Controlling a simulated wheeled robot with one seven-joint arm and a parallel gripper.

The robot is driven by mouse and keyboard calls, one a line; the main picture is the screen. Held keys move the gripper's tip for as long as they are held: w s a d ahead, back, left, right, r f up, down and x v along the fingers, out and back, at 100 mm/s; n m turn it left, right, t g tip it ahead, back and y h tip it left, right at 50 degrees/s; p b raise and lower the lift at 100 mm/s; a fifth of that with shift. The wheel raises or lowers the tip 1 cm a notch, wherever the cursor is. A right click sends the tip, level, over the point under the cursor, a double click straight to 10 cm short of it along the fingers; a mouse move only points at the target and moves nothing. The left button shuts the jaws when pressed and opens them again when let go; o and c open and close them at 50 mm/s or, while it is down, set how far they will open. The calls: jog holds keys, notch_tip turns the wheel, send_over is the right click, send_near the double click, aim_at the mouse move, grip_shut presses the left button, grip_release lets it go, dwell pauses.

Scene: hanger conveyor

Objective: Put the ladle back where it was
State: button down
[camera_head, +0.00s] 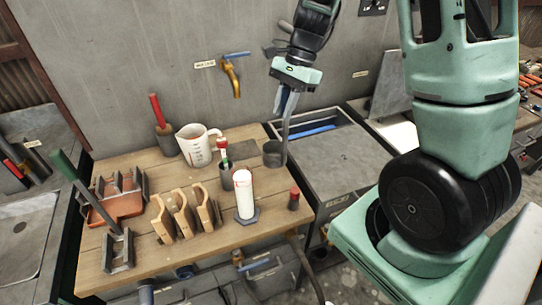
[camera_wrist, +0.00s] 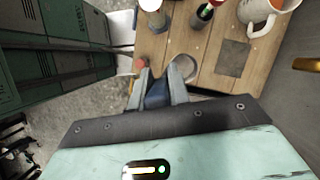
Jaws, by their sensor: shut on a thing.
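My gripper (camera_head: 287,98) is shut on the upper handle of the grey ladle (camera_head: 273,154). The ladle hangs upright below it, with the long flat handle pointing down to a round metal cup. The cup appears over the right edge of the wooden table, beside a dark square patch (camera_head: 247,150); I cannot tell whether it touches the wood. In the wrist view, my gripper (camera_wrist: 158,90) points down, and the ladle cup (camera_wrist: 183,68) shows partly behind the right finger. The dark patch (camera_wrist: 233,57) lies to the right of the cup and is bare.
A yellow tap (camera_head: 232,75) juts from the wall. A grey cabinet (camera_head: 345,160) stands right.

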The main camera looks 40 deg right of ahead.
aim_at(284, 135)
notch_tip(284, 135, down, 9)
jog(key=shift+s+r+p, duration=0.1)
jog(key=shift+r+p, duration=0.1)
jog(key=shift+p, duration=0.45)
jog(key=shift+f, duration=0.15)
jog(key=c, duration=1.3)
grip_release()
